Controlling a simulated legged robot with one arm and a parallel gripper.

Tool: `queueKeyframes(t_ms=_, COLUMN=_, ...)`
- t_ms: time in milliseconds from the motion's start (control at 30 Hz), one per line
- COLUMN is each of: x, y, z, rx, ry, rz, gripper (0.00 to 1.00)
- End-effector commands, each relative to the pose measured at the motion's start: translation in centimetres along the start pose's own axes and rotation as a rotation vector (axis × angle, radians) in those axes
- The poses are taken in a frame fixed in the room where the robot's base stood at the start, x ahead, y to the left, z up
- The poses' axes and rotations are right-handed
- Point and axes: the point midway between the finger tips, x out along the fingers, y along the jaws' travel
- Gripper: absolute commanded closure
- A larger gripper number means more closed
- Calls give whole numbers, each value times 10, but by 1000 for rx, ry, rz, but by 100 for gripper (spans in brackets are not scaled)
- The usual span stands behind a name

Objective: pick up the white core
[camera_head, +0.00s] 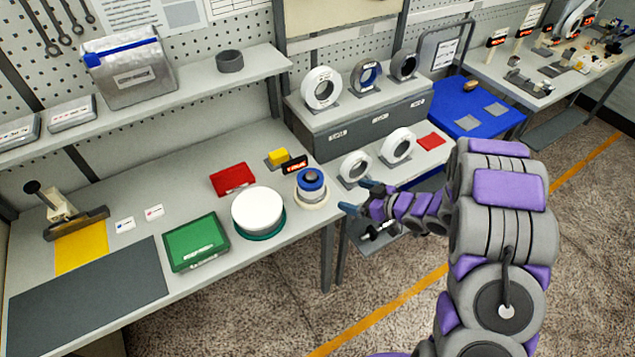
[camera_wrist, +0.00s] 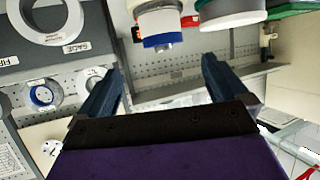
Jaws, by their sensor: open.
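Several white ring-shaped cores show in the head view; I cannot tell which is meant. One white core (camera_head: 310,91) stands upright on the grey cabinet. Two more, a left white ring (camera_head: 343,168) and a right white ring (camera_head: 386,149), stand upright on the lower bench. My gripper (camera_head: 360,198) is open and empty, in front of and below the left ring, apart from it. The wrist view shows my open gripper (camera_wrist: 160,75) with nothing between its fingers. A large white ring (camera_wrist: 72,22) is at its upper left.
A blue-and-white stack (camera_head: 311,181) sits at the bench edge, left of my gripper. A white disc (camera_head: 258,210) on a green base, a green case (camera_head: 195,242) and a red box (camera_head: 232,178) are farther left. The floor in front of the benches is clear.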

Motion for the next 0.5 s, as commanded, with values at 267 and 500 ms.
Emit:
queueKeyframes(t_ms=267, x=35, y=2, z=3, rx=2, ry=10, rz=-9, gripper=0)
queueKeyframes(t_ms=500, x=81, y=2, z=2, rx=4, ry=11, rz=-8, gripper=0)
